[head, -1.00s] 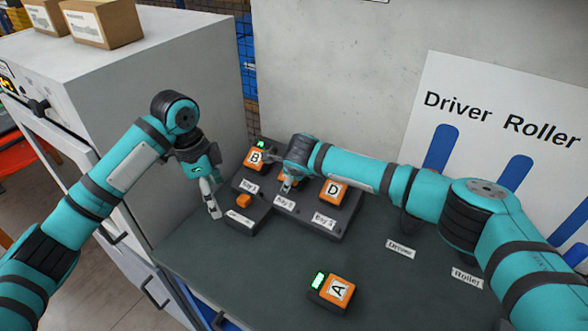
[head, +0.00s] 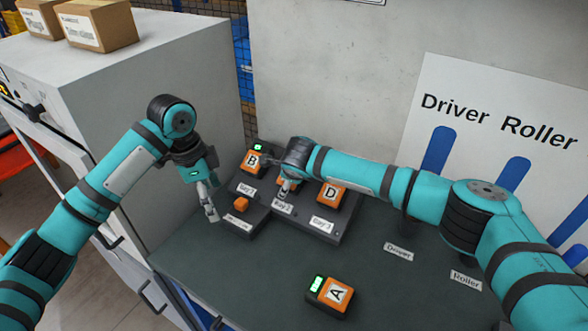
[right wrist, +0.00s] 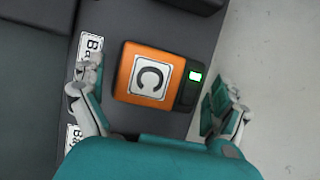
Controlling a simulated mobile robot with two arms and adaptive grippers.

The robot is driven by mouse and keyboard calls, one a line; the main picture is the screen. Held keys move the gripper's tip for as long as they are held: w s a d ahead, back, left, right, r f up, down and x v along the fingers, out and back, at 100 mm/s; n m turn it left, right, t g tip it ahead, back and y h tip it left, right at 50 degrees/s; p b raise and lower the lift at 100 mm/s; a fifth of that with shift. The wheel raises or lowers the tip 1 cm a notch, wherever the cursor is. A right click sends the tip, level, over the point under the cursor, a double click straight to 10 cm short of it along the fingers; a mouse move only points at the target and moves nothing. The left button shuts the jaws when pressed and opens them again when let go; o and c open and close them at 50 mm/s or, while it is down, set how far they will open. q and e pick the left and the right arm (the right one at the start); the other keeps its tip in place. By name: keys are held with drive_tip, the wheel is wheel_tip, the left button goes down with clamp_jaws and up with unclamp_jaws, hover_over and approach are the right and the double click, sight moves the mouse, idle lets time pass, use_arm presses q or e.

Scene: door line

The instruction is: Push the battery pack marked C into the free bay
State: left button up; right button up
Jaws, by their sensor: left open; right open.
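Battery pack C (right wrist: 150,75), orange with a black end and a small lit screen, sits on the dark dock (right wrist: 205,40) in the right wrist view. My right gripper (right wrist: 158,84) is open, with one finger on each side of the pack. In the head view this right gripper (head: 285,192) is over the middle of the dock (head: 270,222), behind the Bay 2 label, and largely hides pack C. I cannot tell how deep the pack sits. My left gripper (head: 212,213) is open and empty, at the dock's left side.
Pack B (head: 253,162) is in the left bay and pack D (head: 331,194) in the right one. Pack A (head: 331,296) lies on the dark table, front centre. A grey cabinet (head: 165,75) stands at left.

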drive_tip(key=v, duration=1.1)
